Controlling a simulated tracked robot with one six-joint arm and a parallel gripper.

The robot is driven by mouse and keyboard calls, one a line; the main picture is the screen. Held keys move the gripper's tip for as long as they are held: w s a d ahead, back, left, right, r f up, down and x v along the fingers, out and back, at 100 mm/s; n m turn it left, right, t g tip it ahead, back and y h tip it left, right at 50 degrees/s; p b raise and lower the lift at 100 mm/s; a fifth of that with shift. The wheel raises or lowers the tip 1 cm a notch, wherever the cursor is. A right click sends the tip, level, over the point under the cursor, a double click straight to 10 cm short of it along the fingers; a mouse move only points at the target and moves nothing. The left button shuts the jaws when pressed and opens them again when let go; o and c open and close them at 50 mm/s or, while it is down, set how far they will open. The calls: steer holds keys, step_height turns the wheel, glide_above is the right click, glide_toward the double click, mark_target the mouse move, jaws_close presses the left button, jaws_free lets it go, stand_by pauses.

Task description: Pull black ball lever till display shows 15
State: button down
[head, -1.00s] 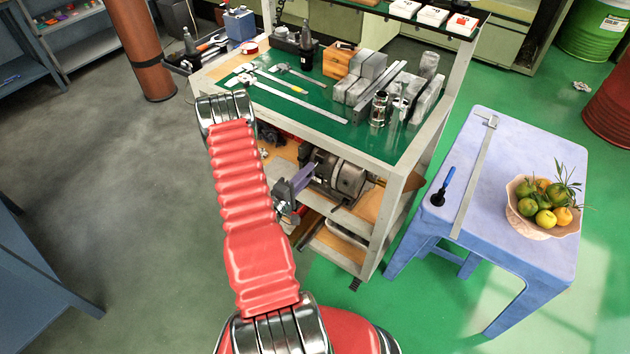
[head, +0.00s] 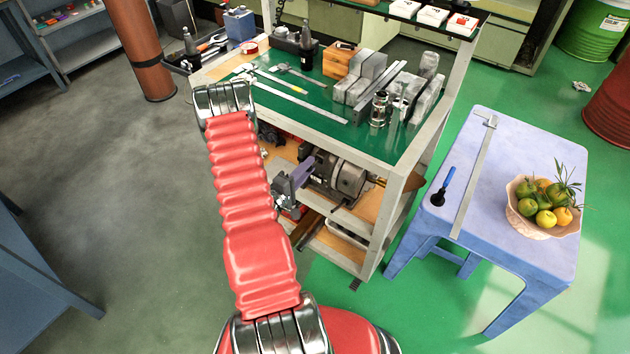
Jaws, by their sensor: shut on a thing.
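My gripper (head: 309,164) is at the open middle of the tooling cart, in front of a grey motor-like machine (head: 350,180) on the shelf. Its jaws are small and partly seen from behind. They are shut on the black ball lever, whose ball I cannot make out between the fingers. No display reading is visible in this view.
The cart's pale front post (head: 383,225) stands to the right. A blue table (head: 500,170) with a fruit bowl (head: 527,222) is further right. Open floor lies at left.

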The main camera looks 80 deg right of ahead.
steer(key=shift+d+r, duration=0.15)
steer(key=shift+r, duration=0.25)
steer(key=shift+w+f, duration=0.1)
steer(key=shift+f, duration=0.05)
steer(key=c, duration=1.4)
jaws_free()
steer(key=shift+f, duration=0.15)
steer(key=v, duration=0.7)
steer(key=shift+f, duration=0.1)
